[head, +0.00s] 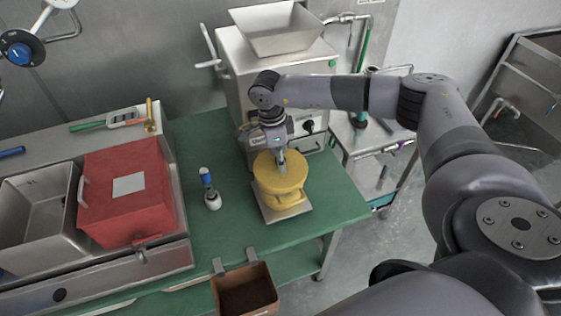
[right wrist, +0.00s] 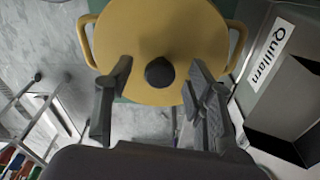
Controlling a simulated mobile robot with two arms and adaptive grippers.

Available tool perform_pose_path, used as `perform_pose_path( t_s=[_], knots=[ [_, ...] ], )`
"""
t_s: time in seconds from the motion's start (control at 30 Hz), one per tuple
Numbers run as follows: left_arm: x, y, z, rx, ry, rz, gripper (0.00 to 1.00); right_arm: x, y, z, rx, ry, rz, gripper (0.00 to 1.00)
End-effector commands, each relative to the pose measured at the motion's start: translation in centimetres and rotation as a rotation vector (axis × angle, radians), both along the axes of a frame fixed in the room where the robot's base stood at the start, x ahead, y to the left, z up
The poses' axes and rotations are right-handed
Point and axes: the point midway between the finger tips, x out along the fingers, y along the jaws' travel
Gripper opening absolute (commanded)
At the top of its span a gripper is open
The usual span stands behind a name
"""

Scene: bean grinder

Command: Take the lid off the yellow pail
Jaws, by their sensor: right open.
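The yellow pail (head: 285,199) stands on a metal plate at the right part of the green table, in front of the grinder. Its round yellow lid (head: 268,172) is on top of it; the lid also fills the upper middle of the right wrist view (right wrist: 150,40). A dark round knob (right wrist: 159,72) sits on the lid. My right gripper (head: 281,165) is right over the lid, pointing down. In the right wrist view its open fingers (right wrist: 160,78) stand on either side of the knob, with gaps on both sides. My left gripper is not in view.
The grey grinder (head: 236,62) with its hopper stands close behind the pail. A brown bin (head: 246,292) hangs at the front edge. Green tabletop (head: 205,245) is clear at the front left.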

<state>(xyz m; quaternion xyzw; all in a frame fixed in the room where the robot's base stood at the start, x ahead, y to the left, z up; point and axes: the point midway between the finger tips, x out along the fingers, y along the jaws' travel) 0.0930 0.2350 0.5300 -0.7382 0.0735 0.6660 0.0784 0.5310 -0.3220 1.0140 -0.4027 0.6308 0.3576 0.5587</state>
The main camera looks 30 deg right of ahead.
Motion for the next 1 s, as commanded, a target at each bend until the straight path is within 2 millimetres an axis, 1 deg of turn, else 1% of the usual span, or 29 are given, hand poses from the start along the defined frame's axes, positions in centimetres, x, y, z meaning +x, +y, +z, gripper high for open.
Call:
perform_pose_path(
  t_s=[0.03,0.13,0.3,0.33,1.0],
  knots=[
    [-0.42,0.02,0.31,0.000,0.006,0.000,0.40,-0.07,-0.05,-0.33,0.000,0.001,0.000,0.49],
    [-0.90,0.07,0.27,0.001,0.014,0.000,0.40,-0.07,-0.11,-0.84,-0.001,0.000,0.000,0.49],
    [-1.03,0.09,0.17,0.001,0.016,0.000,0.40,-0.05,-0.11,-0.88,-0.001,0.000,0.000,0.49],
    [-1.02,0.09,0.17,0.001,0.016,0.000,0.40,-0.05,-0.10,-0.87,-0.001,0.000,0.000,0.48],
    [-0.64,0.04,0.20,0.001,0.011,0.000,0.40,-0.03,-0.11,-0.80,0.000,-0.001,0.000,0.03]
  ],
)
